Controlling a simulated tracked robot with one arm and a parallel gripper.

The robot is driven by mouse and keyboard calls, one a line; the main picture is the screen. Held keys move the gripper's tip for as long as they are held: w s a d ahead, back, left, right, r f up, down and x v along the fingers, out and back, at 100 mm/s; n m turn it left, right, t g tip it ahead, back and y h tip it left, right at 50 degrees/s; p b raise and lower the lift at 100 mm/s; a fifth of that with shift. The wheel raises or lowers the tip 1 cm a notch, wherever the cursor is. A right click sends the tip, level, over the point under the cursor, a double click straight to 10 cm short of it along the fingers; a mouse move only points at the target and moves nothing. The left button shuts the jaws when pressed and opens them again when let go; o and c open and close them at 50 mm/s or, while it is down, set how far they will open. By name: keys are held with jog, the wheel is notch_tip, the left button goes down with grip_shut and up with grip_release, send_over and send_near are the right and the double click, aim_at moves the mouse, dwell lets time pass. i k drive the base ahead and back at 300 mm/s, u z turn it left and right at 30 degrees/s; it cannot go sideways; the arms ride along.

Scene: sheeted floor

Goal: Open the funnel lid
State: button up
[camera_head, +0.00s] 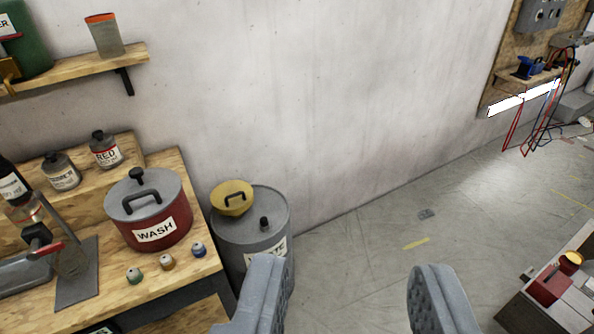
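A yellow funnel (229,209) sits on top of a grey waste drum (243,238) against the wall, left of centre. The yellow funnel lid (227,189) with a dark handle lies over the funnel and appears closed. My gripper (345,300) shows at the bottom of the picture, with its two grey fingers wide apart and nothing between them. The left finger overlaps the lower part of the drum in the picture, and the funnel is up and to the left of it.
A wooden bench (170,281) left of the drum bears a red WASH pot (152,225), labelled bottles and several small caps. A shelf (90,70) hangs above it. Grey floor (370,240) is open right of the drum. A crate (545,300) stands at lower right.

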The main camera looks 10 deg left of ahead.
aim_at(230, 196)
jog(key=z, duration=0.05)
jog(key=i, duration=1.55)
jog(key=u, duration=0.9)
jog(key=i, duration=0.5)
jog(key=u, duration=0.2)
jog(key=k, duration=0.95)
jog(key=u, duration=0.2)
jog(key=i, duration=0.95)
jog(key=z, duration=0.05)
